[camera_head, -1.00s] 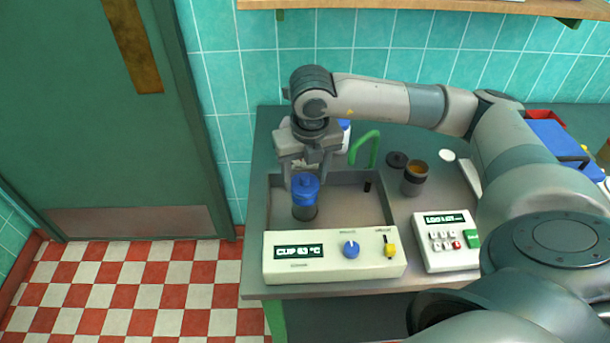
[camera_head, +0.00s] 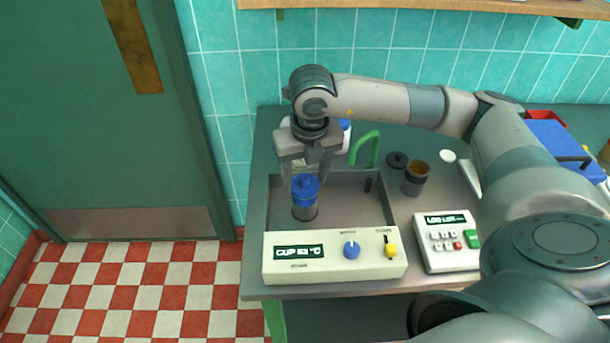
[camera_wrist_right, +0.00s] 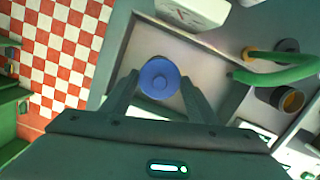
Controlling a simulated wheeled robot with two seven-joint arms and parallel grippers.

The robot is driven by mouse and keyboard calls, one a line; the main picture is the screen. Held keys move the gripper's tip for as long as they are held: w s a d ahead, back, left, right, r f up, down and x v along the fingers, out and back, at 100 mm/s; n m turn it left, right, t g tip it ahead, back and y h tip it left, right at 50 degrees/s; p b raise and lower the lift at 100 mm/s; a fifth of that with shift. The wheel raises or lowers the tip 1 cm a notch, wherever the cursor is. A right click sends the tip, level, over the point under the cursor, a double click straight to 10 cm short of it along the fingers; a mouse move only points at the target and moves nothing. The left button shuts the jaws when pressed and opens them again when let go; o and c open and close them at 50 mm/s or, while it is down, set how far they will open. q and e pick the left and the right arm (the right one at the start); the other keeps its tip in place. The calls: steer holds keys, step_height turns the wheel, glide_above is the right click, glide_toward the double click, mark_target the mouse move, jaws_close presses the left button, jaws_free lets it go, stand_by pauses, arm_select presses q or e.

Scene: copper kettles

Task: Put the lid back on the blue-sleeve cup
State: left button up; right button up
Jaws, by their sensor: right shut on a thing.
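The blue lid (camera_head: 305,183) is at the top of the blue-sleeve cup (camera_head: 305,211), which stands upright in the sunken metal tray (camera_head: 350,205). My right gripper (camera_head: 304,177) points down from above, with its fingers on either side of the lid and shut on it. In the right wrist view the round blue lid (camera_wrist_right: 160,78) sits between the two fingertips (camera_wrist_right: 160,84) and hides the cup beneath. I cannot tell whether the lid is fully seated on the rim. My left gripper is not in view.
A control panel (camera_head: 335,270) with a display and knob borders the tray's front. A keypad box (camera_head: 447,240), an open dark-sleeved cup (camera_head: 416,178) and a dark lid (camera_head: 397,160) are to the right. A green curved handle (camera_head: 366,148) rises behind the tray.

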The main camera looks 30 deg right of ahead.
stand_by(0.4)
stand_by(0.4)
steer(key=o, duration=1.6)
steer(key=shift+c, duration=0.2)
steer(key=shift+r, duration=0.1)
steer(key=shift+r+p, duration=1.3)
steer(key=shift+r, duration=2.1)
steer(key=shift+c, duration=0.6)
jaws_close()
steer(key=shift+f+b, duration=1.45)
